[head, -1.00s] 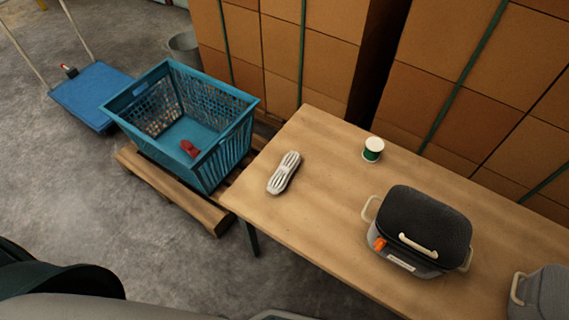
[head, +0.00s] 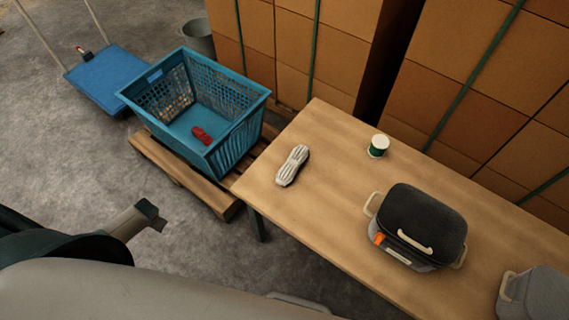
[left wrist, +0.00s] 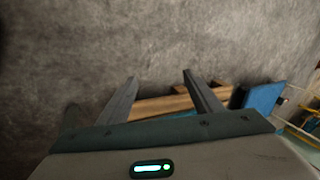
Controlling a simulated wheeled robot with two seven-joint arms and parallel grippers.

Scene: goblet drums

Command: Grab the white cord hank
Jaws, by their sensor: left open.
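The white cord hank (head: 292,166) lies on the wooden table (head: 330,225), near its left end, in the head view. My left gripper (head: 155,215) is over the concrete floor at the lower left, well left of the table and apart from the hank. In the left wrist view my left gripper (left wrist: 158,82) has its two fingers spread with nothing between them. The hank does not show in that view. My right gripper is not in view.
A blue crate (head: 246,113) with a red item (head: 202,135) stands on a pallet (head: 165,166) left of the table. Stacked cartons (head: 470,50) rise behind. The table around the hank is clear.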

